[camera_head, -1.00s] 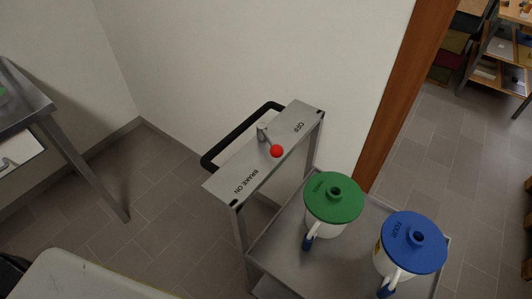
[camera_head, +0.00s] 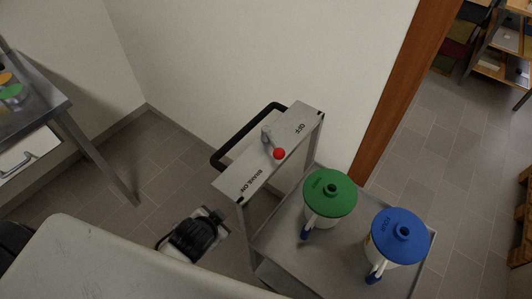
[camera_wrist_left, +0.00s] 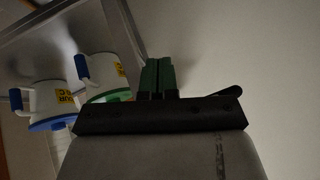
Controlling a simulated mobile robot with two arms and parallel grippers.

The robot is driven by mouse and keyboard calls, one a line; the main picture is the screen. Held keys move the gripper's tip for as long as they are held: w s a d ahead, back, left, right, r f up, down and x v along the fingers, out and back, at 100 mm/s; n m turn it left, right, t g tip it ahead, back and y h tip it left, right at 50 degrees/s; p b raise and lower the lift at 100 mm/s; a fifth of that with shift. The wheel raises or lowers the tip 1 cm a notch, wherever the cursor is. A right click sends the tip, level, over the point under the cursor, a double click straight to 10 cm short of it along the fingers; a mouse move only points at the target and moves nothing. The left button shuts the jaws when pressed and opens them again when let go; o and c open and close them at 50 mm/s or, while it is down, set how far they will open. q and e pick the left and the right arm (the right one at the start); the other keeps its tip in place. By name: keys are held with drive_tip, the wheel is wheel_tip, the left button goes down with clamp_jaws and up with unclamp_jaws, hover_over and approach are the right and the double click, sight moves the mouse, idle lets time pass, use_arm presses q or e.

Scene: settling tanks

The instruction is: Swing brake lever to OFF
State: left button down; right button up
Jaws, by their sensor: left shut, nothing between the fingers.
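The brake lever (camera_head: 272,144) is a short grey arm with a red ball knob (camera_head: 279,154), on the top plate (camera_head: 235,181) of a grey metal cart. It points across the plate toward the tray side, between the printed words BRAKE ON at the near end and OFF at the far end. My left gripper (camera_wrist_left: 158,74) is shut and empty, with green fingers in the left wrist view. In the head view its dark body is low, left of the cart's post, below and apart from the lever. The lever does not show clearly in the wrist view.
A black handle (camera_head: 228,152) runs along the plate's wall side. A green-lidded jug (camera_head: 330,192) and a blue-lidded jug (camera_head: 400,236) stand on the cart's tray (camera_head: 290,220). A wall (camera_head: 270,50) is close behind the cart. A metal table (camera_head: 50,105) stands at left.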

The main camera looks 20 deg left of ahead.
sight(274, 145)
use_arm(q)
drive_tip(key=w+r+m+t+h, duration=0.1)
drive_tip(key=w+r+m+t, duration=0.1)
drive_tip(key=w+r+m, duration=0.1)
drive_tip(key=w+d+r+m+t+h, duration=0.1)
drive_tip(key=w+r+m+t+h, duration=0.1)
drive_tip(key=w+r+m, duration=0.1)
drive_tip(key=w+r+m+t+h+p, duration=0.1)
drive_tip(key=w+r+m+t+h, duration=0.1)
drive_tip(key=r+m, duration=0.3)
drive_tip(key=shift+w+d+r+m+t, duration=0.2)
drive_tip(key=shift+w+r+m+t, duration=0.15)
drive_tip(key=shift+m+t, duration=0.25)
drive_tip(key=m+h, duration=0.2)
drive_tip(key=m, duration=0.1)
drive_tip(key=m+h, duration=0.1)
drive_tip(key=shift+w+d+f+m+h, duration=0.1)
drive_tip(key=shift+w+d+m+h, duration=0.05)
drive_tip(key=shift+d+m+h, duration=0.2)
drive_tip(key=m+h, duration=0.1)
drive_tip(key=m+g+h, duration=0.1)
drive_tip(key=m, duration=0.1)
drive_tip(key=shift+s+d+f+m+g, duration=0.15)
drive_tip(key=shift+s+f+m+g, duration=0.05)
drive_tip(key=shift+s+m+g, duration=0.1)
drive_tip(key=shift+w, duration=0.1)
